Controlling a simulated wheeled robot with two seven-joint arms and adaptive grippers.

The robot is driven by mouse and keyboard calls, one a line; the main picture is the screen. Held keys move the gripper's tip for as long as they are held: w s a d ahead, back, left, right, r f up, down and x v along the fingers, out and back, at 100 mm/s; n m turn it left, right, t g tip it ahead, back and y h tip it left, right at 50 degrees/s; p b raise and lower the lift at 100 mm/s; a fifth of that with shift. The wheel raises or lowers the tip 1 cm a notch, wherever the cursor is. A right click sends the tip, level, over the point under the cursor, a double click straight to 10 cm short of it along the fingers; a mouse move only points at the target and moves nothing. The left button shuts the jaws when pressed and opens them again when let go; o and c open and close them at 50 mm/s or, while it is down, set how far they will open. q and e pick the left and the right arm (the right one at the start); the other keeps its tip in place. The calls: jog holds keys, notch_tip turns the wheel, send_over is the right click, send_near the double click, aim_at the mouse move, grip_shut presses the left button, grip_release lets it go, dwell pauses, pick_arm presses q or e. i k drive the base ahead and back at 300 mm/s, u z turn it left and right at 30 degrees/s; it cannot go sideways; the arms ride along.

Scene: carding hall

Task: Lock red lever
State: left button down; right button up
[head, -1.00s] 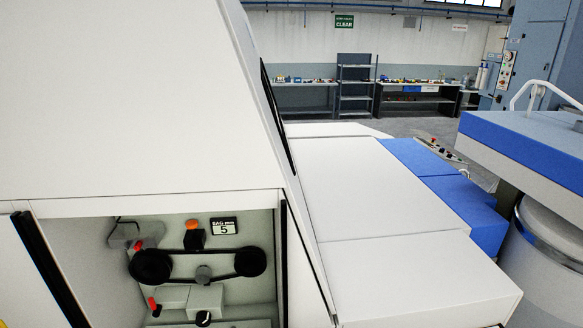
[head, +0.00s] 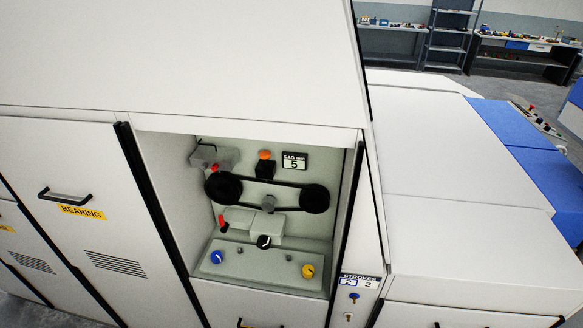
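In the head view, an open bay in a white machine holds a belt drive with two black pulleys (head: 223,188) and a black belt (head: 268,183). A red lever (head: 222,223) stands up, slightly tilted, at the left of a grey block (head: 252,221) below the belt. A second small red tip (head: 214,168) shows on a grey bracket (head: 209,154) at the bay's upper left. I cannot tell from the picture which red part is the task's lever. Neither of my grippers is in view.
A panel at the bay's bottom carries a blue knob (head: 216,257) and a yellow knob (head: 308,271). A black knob (head: 264,241), an orange button (head: 264,155) and a display reading 5 (head: 294,161) are inside. A BEARING door (head: 82,211) is left, a STROKES counter (head: 359,282) right.

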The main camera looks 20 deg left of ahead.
aim_at(225, 226)
jog(key=u, duration=1.4)
